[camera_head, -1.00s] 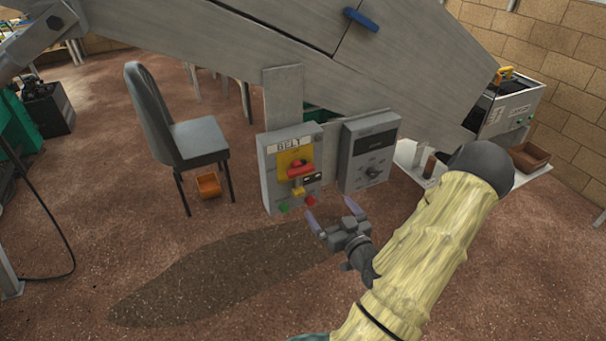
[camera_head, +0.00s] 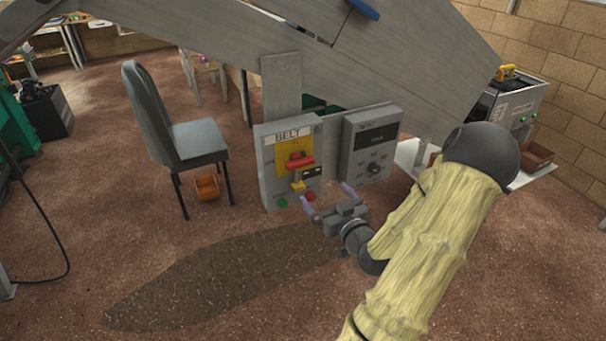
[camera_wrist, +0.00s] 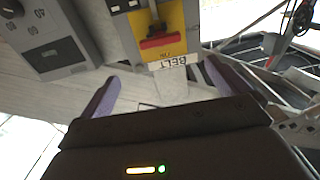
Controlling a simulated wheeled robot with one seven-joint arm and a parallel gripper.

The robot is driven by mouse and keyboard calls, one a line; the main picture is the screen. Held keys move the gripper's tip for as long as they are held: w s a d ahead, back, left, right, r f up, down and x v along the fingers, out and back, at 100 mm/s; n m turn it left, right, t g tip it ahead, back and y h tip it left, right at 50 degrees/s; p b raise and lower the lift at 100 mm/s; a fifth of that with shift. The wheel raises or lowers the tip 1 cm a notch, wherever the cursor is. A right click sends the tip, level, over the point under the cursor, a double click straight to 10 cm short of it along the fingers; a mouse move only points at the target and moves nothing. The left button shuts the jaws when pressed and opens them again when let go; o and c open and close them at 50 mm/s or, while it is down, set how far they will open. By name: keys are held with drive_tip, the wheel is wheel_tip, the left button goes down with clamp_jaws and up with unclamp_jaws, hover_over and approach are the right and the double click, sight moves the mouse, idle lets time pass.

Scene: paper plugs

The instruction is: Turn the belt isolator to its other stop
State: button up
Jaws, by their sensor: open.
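The belt isolator is a red handle (camera_head: 299,163) on a yellow plate (camera_head: 283,153), set in a grey box labelled BELT (camera_head: 265,180). The handle lies roughly crosswise in the head view. A yellow piece (camera_head: 298,187) sits just below it. The wrist view shows the red handle (camera_wrist: 162,41) upside down, beyond the fingertips. My gripper (camera_head: 327,194) is open and empty, with its purple fingers apart, just in front of the lower part of the box. It does not appear to touch the handle.
A green button (camera_head: 282,203) and a red button (camera_head: 309,196) sit low on the box. A second grey box with a dial (camera_head: 374,168) hangs close on the right. A grey sloping machine panel is above. A chair (camera_head: 197,140) stands left; the floor in front is open.

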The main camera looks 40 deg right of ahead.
sight(302, 165)
drive_tip(key=p+x, duration=0.4)
drive_tip(key=x, duration=0.9)
drive_tip(key=shift+w, duration=0.4)
drive_tip(key=shift+w+d, duration=0.25)
drive_tip(key=shift+w, duration=0.25)
drive_tip(key=shift+s, duration=0.2)
drive_tip(key=shift+c, duration=0.4)
drive_tip(key=c, duration=0.8)
